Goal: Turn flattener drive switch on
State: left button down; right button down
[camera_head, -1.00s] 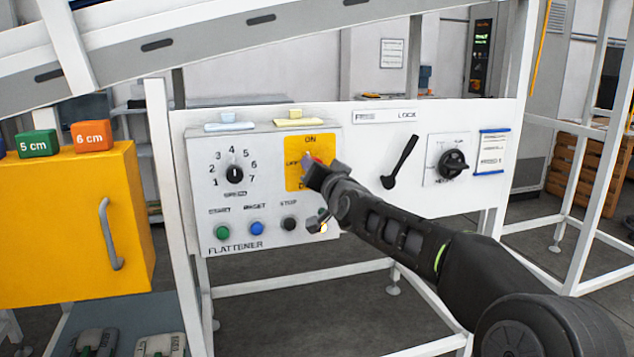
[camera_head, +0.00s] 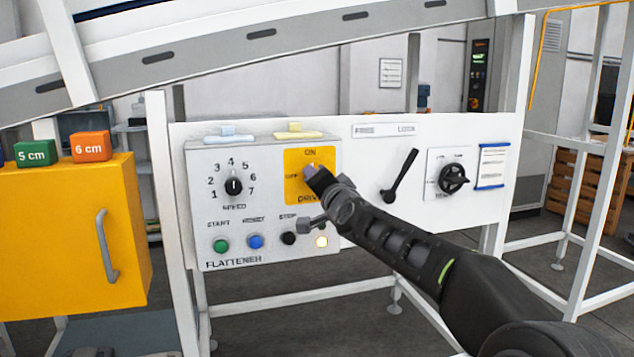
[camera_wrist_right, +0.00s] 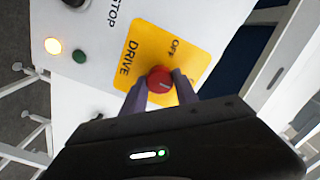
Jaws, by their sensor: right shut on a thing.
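The yellow drive panel (camera_head: 294,190) carries the labels ON at the top, OFF at the left and DRIVE below. Its red round switch knob (camera_wrist_right: 159,79) shows in the right wrist view, with a short pale mark on its face. The mark seems to point away from the DRIVE label, toward the ON side, but the end of the panel there is partly hidden. My right gripper (camera_head: 314,171) is at the panel, shut on the knob, with one finger on each side in the wrist view (camera_wrist_right: 159,88). In the head view it hides the knob. My left gripper is not in view.
The flattener box has a speed dial (camera_head: 233,187), a green button (camera_head: 221,246), a blue button (camera_head: 255,241), a black button (camera_head: 288,238) and a lit lamp (camera_head: 321,241). A black lever (camera_head: 400,178) and rotary switch (camera_head: 453,178) are to the right. A yellow cabinet (camera_head: 60,235) stands left.

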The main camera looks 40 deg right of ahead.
jog(key=c, duration=0.9)
grip_release()
jog(key=shift+c, duration=0.2)
jog(key=shift+s, duration=0.1)
jog(key=p+v, duration=0.1)
jog(key=v, duration=0.6)
jog(key=shift+s+a, duration=0.15)
jog(key=shift+s, duration=0.15)
